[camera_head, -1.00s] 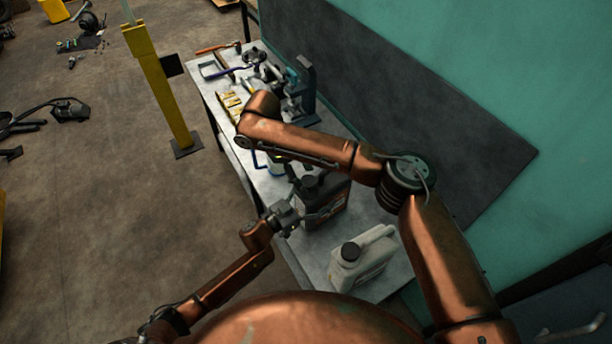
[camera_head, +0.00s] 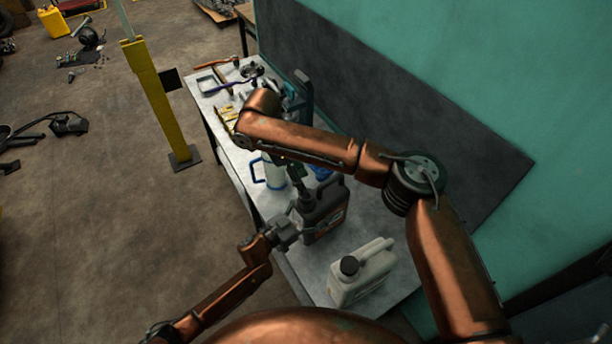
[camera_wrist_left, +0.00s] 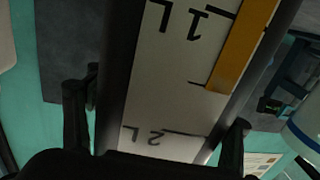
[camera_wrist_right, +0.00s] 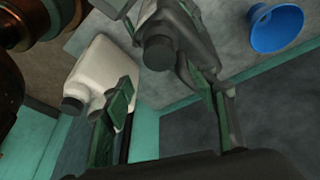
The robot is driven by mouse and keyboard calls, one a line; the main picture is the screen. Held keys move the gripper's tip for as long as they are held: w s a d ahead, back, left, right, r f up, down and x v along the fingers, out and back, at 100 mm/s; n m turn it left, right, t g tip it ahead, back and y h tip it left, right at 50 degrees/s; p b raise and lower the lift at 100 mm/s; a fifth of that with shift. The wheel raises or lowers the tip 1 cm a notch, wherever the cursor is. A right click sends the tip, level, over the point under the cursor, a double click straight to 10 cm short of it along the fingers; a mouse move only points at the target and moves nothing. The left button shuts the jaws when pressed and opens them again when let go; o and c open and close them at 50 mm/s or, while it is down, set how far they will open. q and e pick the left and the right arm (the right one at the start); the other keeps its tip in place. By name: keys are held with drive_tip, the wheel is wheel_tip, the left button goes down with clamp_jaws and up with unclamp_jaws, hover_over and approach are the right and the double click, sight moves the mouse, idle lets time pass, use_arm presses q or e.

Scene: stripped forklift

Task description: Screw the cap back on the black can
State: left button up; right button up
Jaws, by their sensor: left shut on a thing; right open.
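The black can (camera_head: 327,214) stands on the bench in the head view. My left gripper (camera_head: 290,234) is shut on its near left side. In the left wrist view the fingers (camera_wrist_left: 155,135) straddle its pale face with 1L and 2L marks. My right gripper (camera_head: 302,203) points down at the can's top. In the right wrist view its fingers (camera_wrist_right: 170,105) are open and apart, with nothing between the tips. A dark round cap or neck (camera_wrist_right: 158,52) shows on the black can (camera_wrist_right: 190,45) beyond them. I cannot tell whether it is a screwed cap.
A white can with a black cap (camera_head: 362,275) stands at the bench's near end. A blue funnel (camera_wrist_right: 277,25) lies behind the black can. A white jug with a blue handle (camera_head: 273,175) and several tools are farther along. A wall panel (camera_head: 400,100) borders the bench.

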drive_tip(key=n, duration=0.6)
drive_tip(key=shift+w+d+r+y, duration=0.1)
drive_tip(key=shift+r+y, duration=0.05)
drive_tip(key=shift+y, duration=0.25)
drive_tip(key=n, duration=0.4)
drive_tip(key=shift+r, duration=0.1)
drive_tip(key=n+y, duration=0.1)
drive_tip(key=n, duration=0.3)
drive_tip(key=shift+d+r, duration=0.15)
drive_tip(key=n, duration=0.4)
drive_tip(key=shift+r, duration=0.15)
drive_tip(key=n, duration=0.4)
drive_tip(key=n+y, duration=0.1)
drive_tip(key=n, duration=0.1)
drive_tip(key=shift+d+r, duration=0.1)
drive_tip(key=shift+r, duration=0.15)
drive_tip(key=n, duration=0.4)
drive_tip(key=shift+d+r+y, duration=0.1)
drive_tip(key=shift+r+y, duration=0.05)
drive_tip(key=shift+y, duration=0.15)
use_arm(q)
drive_tip(key=shift+s, duration=0.15)
use_arm(e)
drive_tip(key=n, duration=0.4)
drive_tip(key=shift+r, duration=0.25)
drive_tip(key=n, duration=0.4)
drive_tip(key=shift+d+r+y, duration=0.1)
drive_tip(key=shift+r+y, duration=0.1)
drive_tip(key=shift+y, duration=0.2)
